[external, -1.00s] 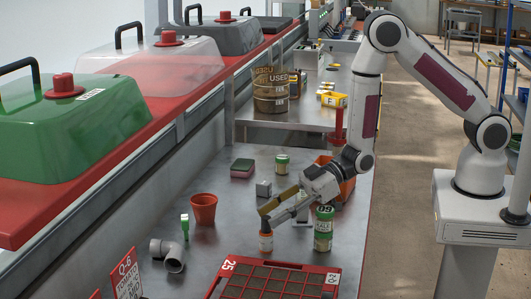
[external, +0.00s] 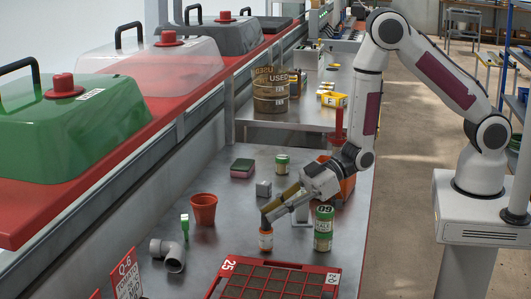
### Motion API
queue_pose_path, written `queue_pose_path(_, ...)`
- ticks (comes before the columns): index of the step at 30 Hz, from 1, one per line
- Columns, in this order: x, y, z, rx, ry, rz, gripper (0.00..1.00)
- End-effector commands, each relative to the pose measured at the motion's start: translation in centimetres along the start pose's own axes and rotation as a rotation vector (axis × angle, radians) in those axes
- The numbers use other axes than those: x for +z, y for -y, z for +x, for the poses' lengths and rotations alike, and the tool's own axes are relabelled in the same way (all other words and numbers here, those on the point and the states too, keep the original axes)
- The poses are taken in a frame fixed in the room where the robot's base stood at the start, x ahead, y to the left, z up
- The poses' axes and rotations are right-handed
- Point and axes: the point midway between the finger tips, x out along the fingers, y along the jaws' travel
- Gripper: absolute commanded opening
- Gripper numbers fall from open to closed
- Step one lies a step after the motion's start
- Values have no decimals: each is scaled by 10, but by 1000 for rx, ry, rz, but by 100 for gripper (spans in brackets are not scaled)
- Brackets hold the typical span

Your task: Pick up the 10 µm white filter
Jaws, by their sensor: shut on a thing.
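A small white and orange cylinder (external: 265,241) stands upright on the metal bench, left of a larger green and white jar marked 60 (external: 323,232). I cannot read its label, so I cannot tell whether it is the 10 µm white filter. My gripper (external: 267,217) reaches down from the upper right. Its fingers are shut on the top of the small cylinder, which they partly hide. The cylinder appears to be still at bench level.
A red seed tray (external: 225,283) lies in front. A red pot (external: 203,209), a grey pipe elbow (external: 172,256) and a green-topped tool (external: 185,226) stand to the left. A small metal cube (external: 263,188) and a green-lidded tin (external: 282,163) stand behind. An orange bin (external: 347,187) is behind my gripper.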

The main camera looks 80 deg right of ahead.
Motion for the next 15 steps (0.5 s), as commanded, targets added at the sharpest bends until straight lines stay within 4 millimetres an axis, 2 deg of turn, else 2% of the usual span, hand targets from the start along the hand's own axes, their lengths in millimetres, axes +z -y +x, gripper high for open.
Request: queue_pose_path(15, -48, 0, -19, 1, -4, -3, 0)
